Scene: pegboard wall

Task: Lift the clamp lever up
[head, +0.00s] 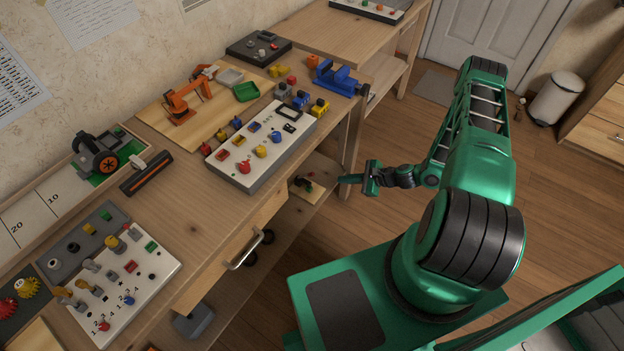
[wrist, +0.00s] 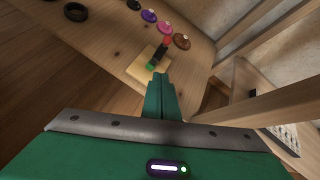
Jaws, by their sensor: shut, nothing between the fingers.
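A small clamp sits on a pale wooden base (wrist: 139,68) on the low shelf. Its dark lever (wrist: 157,55) shows red at the far end and green at the near end. I cannot tell its exact angle. In the head view the clamp (head: 303,184) is small, on the shelf under the bench. My gripper (wrist: 161,78) is shut and empty, its green fingertips close to the near side of the clamp base. Whether they touch is unclear. In the head view my gripper (head: 343,179) points left towards the shelf from the open side.
Purple (wrist: 148,16), pink (wrist: 164,27) and brown (wrist: 181,41) discs lie beyond the clamp. A black ring (wrist: 75,12) lies to the left. The bench top and a drawer handle (head: 245,251) overhang the shelf. Open floor lies right of the bench.

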